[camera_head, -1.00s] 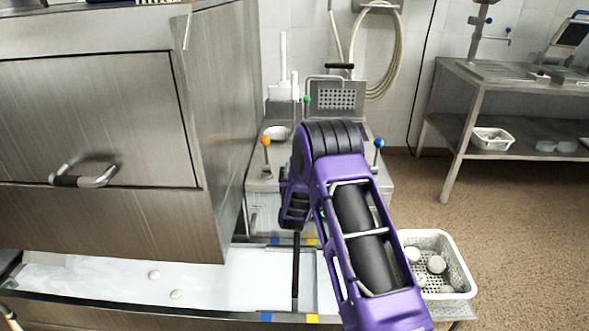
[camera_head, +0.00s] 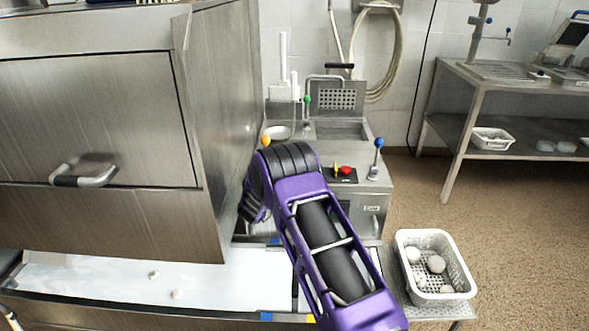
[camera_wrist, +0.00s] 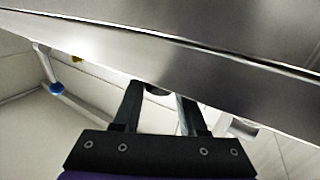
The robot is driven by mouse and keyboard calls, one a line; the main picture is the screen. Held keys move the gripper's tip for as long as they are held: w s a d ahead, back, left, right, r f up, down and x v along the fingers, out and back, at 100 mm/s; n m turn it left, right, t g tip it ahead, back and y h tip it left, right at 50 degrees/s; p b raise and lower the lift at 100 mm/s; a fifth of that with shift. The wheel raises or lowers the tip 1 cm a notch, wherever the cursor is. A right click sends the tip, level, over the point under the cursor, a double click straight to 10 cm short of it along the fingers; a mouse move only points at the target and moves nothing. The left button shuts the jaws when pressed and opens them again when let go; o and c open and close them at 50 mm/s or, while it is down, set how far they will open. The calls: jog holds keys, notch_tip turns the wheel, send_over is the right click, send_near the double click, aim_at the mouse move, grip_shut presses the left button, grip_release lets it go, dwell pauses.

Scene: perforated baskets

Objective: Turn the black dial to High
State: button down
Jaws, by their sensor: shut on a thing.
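My gripper (camera_wrist: 160,95) shows in the wrist view with its two dark fingers up against the underside of a steel panel edge (camera_wrist: 190,72). The fingers are shut on a small dark round part, the black dial (camera_wrist: 154,89), of which only a little shows between the fingertips. Its marks and its setting cannot be read. In the head view my purple arm hides the fingertips and the dial, at the front of the steel counter unit (camera_head: 372,205).
The counter unit carries a blue-knobbed lever (camera_head: 377,158), a green-knobbed lever (camera_head: 307,101), and yellow and red controls on a black plate (camera_head: 343,176). A large steel machine (camera_head: 95,115) stands close on the left. A white perforated basket (camera_head: 458,262) with round items stands right.

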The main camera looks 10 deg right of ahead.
jog(key=shift+c, duration=2.3)
grip_release()
notch_tip(320, 180, up, 10)
jog(key=shift+r+p, duration=0.1)
jog(key=shift+p, duration=0.65)
